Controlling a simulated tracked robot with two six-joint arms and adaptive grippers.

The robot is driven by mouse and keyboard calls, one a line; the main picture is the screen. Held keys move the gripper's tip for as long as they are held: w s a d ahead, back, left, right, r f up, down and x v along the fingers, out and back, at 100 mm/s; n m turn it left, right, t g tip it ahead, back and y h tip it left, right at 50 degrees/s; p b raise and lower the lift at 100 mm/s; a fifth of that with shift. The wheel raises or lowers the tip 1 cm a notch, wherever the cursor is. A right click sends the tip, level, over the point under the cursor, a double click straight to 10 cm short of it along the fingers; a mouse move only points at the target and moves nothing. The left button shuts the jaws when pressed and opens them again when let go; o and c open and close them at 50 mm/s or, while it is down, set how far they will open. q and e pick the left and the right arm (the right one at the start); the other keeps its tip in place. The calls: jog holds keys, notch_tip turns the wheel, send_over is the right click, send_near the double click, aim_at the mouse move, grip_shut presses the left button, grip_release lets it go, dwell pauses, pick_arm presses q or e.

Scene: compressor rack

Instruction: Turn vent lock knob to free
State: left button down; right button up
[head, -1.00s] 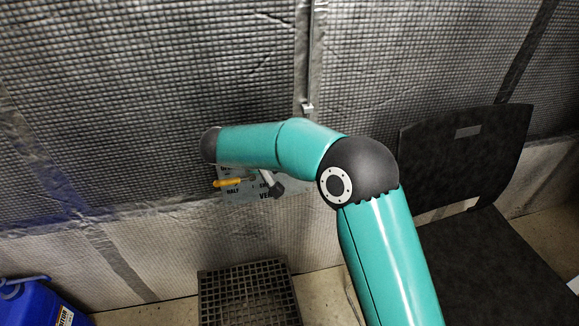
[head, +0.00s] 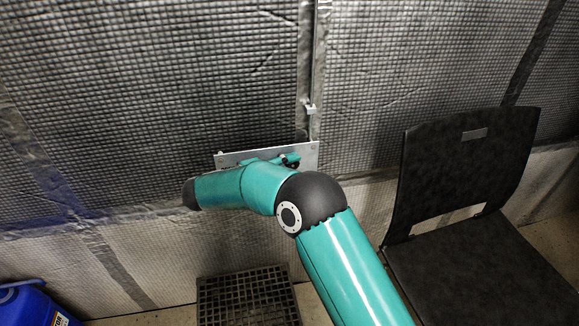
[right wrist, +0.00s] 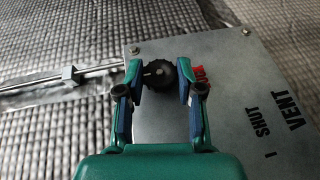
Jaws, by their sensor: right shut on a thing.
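A black round lock knob (right wrist: 158,75) sits on a grey metal vent panel (right wrist: 232,85) in the right wrist view. My right gripper (right wrist: 159,70) has one finger on each side of the knob and is shut on it. A red label (right wrist: 198,72) beside the knob is partly hidden by the right finger. The panel reads VENT and SHUT. In the head view the panel's upper edge (head: 231,157) shows on the quilted wall, and my right arm hides its lower part. My left gripper is not in view.
A thin metal rod (right wrist: 100,72) runs along the wall to the panel. A black chair (head: 462,165) stands at the right. A black grated box (head: 248,296) is on the floor below, and a blue container (head: 35,305) is at the lower left.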

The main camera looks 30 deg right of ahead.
jog(key=shift+a+f, duration=0.1)
jog(key=shift+f, duration=0.05)
jog(key=o, duration=1.2)
jog(key=v, duration=1.2)
jog(key=shift+f, duration=0.1)
